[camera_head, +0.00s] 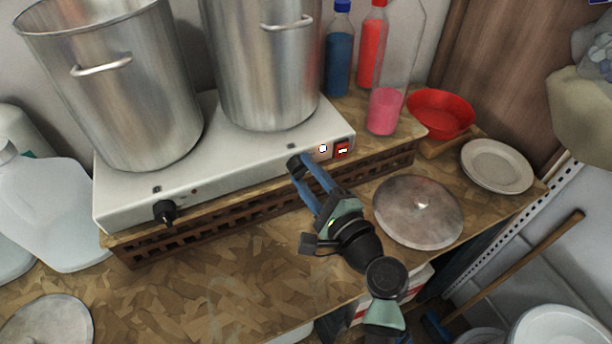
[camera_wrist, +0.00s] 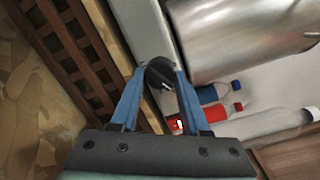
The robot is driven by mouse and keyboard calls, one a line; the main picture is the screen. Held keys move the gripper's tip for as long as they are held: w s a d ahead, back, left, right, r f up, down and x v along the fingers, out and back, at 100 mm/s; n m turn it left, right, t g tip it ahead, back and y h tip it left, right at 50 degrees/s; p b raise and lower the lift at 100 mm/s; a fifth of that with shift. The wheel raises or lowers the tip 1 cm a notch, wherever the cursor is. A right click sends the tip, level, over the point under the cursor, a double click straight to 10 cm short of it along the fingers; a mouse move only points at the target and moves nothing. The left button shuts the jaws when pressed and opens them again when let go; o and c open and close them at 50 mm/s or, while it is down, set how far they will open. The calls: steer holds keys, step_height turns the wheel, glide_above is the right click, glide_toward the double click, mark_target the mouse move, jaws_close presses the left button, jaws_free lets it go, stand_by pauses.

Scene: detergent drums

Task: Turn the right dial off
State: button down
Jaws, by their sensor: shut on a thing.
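The white two-burner hot plate (camera_head: 240,165) stands on a slatted wooden riser, with its control face toward me. The black right dial (camera_head: 293,160) is on that face, near its right end, and is mostly hidden by my fingertips. My gripper (camera_head: 297,167) has its blue fingers at this dial, shut on it. In the wrist view the dial (camera_wrist: 158,73) sits between the two fingertips (camera_wrist: 160,76), with a pale mark on it. The left dial (camera_head: 164,211) is free of the gripper. The right dial's exact angle is hard to read.
Two steel pots (camera_head: 125,100) (camera_head: 262,70) stand on the burners. A red switch (camera_head: 342,150) is just right of the gripper. Bottles (camera_head: 339,60), a red bowl (camera_head: 440,113), a plate (camera_head: 497,165) and a metal lid (camera_head: 418,211) lie to the right. The counter front is clear.

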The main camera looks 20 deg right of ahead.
steer(key=n+b, duration=0.3)
steer(key=n, duration=0.2)
steer(key=n+h+b, duration=0.1)
steer(key=n+b, duration=0.3)
steer(key=n, duration=0.2)
steer(key=shift+a+r+g, duration=0.1)
steer(key=shift+r+g, duration=0.05)
steer(key=shift+g, duration=0.15)
steer(key=shift+n, duration=0.3)
steer(key=shift+c, duration=1.9)
jaws_free()
steer(key=shift+s, duration=0.1)
steer(key=s+r+b, duration=0.1)
steer(key=s+b, duration=0.1)
steer(key=s, duration=1)
steer(key=shift+s+d+b, duration=0.3)
steer(key=shift+s+d, duration=0.1)
steer(key=shift+d, duration=0.05)
steer(key=shift+r, duration=0.1)
